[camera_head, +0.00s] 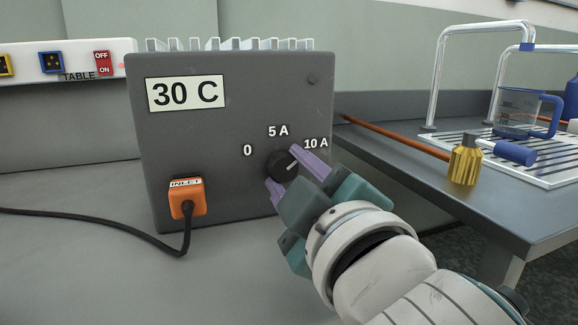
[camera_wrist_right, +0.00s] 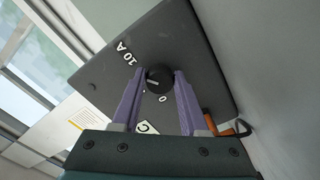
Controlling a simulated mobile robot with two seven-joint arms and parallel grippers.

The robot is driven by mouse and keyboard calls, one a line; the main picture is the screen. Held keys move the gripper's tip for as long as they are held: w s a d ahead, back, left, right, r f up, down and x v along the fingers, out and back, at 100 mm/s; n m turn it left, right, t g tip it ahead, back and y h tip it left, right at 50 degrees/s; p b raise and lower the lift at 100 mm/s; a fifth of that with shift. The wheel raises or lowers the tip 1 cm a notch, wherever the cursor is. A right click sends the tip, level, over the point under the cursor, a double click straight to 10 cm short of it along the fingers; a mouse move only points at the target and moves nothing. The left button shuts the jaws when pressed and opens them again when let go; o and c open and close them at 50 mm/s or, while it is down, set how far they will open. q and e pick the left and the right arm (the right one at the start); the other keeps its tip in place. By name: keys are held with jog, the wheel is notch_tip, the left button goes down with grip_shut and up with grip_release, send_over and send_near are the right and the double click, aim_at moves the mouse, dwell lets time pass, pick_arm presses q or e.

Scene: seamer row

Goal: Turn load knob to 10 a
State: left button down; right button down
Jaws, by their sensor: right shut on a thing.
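The load knob (camera_head: 283,166) is a round black knob with a white pointer line, on the front of the dark grey load box (camera_head: 220,120). Labels 0, 5 A and 10 A are printed around it. In the head view the pointer line slants right and slightly up, roughly toward 10 A. My right gripper (camera_head: 288,173) has its purple fingers on either side of the knob and is shut on it. The wrist view shows the knob (camera_wrist_right: 159,78) between the fingertips, with its pointer line toward the left. My left gripper is not in view.
An orange INLET plug (camera_head: 187,197) with a black cable sits low on the box front. A white TABLE switch strip (camera_head: 75,88) is behind left. On the right bench are a gold cylinder (camera_head: 465,161), an orange rod (camera_head: 395,137) and a glass jug (camera_head: 518,112). The left tabletop is clear besides the cable.

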jog(key=shift+m, duration=0.6)
jog(key=shift+c, duration=2.2)
grip_release()
jog(key=p+v, duration=0.2)
jog(key=v, duration=0.8)
jog(key=shift+r+p, duration=0.1)
jog(key=shift+p, duration=0.2)
